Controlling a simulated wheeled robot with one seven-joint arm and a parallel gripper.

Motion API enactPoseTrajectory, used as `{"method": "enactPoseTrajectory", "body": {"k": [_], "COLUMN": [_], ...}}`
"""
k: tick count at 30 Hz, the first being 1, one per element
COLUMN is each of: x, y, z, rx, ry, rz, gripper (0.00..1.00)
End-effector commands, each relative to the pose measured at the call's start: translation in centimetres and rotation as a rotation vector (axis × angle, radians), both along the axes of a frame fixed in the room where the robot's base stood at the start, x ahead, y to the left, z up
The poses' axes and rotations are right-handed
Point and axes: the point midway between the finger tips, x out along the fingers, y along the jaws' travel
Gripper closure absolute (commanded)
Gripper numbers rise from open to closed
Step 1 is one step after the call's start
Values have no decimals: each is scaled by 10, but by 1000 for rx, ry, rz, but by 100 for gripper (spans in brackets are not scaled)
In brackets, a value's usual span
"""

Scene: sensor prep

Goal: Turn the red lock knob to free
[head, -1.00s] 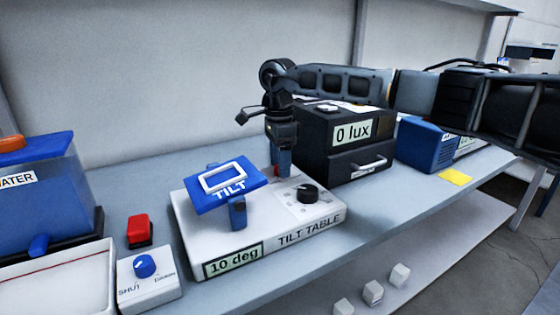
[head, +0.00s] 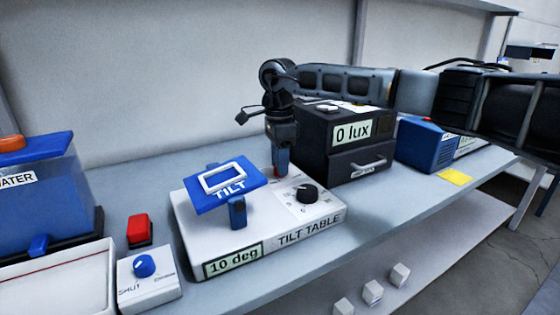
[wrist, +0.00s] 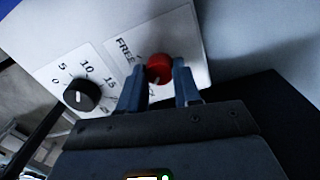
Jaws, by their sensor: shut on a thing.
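The red lock knob (wrist: 158,68) sits on the white top of the tilt table, beside a label that reads FREE; the rest of that label is partly hidden by a finger. My gripper (wrist: 160,82) points down with its blue fingers on either side of the knob, shut on it. In the head view my gripper (head: 279,168) is at the back right of the tilt table (head: 325,216), and only a sliver of red shows beside a finger. The knob's pointer direction is not clear. The display reads 10 deg, and the blue TILT plate (head: 205,203) is tilted.
A black dial (head: 307,193) stands close in front of my gripper. The black 0 lux box (head: 310,150) is just right of it. A red button (head: 139,229) and a blue-knob box (head: 150,288) are at left.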

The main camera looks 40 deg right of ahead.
Motion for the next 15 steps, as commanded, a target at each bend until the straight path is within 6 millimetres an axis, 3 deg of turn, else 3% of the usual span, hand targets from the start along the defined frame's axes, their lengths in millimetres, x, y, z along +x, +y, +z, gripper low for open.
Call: {"method": "enactPoseTrajectory", "body": {"k": [15], "x": [-1], "y": [-1], "z": [2], "rx": [1], "ry": [2], "rz": [-330], "gripper": [98]}}
